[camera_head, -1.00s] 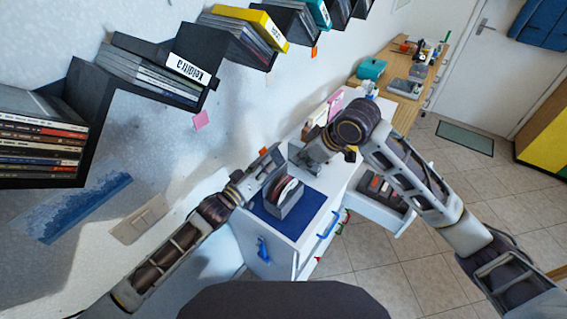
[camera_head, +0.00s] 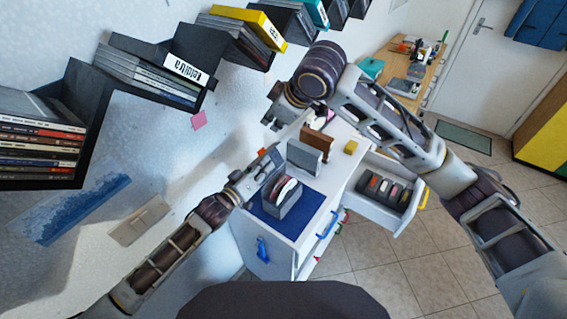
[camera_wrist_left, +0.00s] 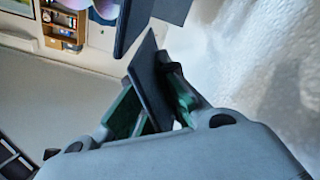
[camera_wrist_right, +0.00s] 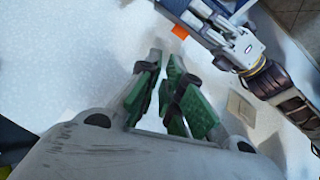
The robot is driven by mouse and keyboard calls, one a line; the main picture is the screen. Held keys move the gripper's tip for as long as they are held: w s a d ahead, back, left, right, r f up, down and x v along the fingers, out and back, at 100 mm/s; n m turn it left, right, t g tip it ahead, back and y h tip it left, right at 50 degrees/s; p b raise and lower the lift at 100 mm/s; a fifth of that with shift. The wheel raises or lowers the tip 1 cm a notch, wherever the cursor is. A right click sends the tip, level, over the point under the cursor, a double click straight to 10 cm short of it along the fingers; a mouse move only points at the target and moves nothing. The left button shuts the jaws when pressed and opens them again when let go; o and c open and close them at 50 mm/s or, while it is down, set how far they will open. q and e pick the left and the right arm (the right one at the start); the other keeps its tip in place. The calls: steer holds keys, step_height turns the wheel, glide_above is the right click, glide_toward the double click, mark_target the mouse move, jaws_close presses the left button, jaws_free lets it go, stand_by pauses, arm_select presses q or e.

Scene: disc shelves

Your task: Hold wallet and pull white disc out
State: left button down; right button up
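The wallet (camera_head: 291,209), a dark holder with discs standing upright in it, is on a blue mat on the white cabinet. The white disc (camera_head: 287,190) shows among darker and reddish discs in it. My left gripper (camera_head: 266,166) is at the wallet's upper left side. In the left wrist view its green-padded fingers (camera_wrist_left: 150,105) close on a flat dark panel, which appears to be part of the wallet. My right gripper (camera_head: 277,112) is up and behind the wallet, near the wall. In the right wrist view its fingers (camera_wrist_right: 164,60) have a narrow gap with nothing between them.
A grey box (camera_head: 303,157) and a brown panel (camera_head: 316,143) stand behind the wallet. An open drawer (camera_head: 375,207) with several cases juts out to the right. Shelves of discs (camera_head: 150,75) run along the wall above. A wooden desk (camera_head: 434,80) is farther back.

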steer(key=a, duration=0.1)
steer(key=n+g+h, duration=0.5)
steer(key=n+g, duration=0.1)
steer(key=n, duration=0.9)
glide_above(284, 189)
step_height(284, 189, down, 12)
steer(key=shift+f, duration=0.2)
steer(key=shift+f, duration=0.1)
steer(key=shift+f, duration=5.95)
jaws_close()
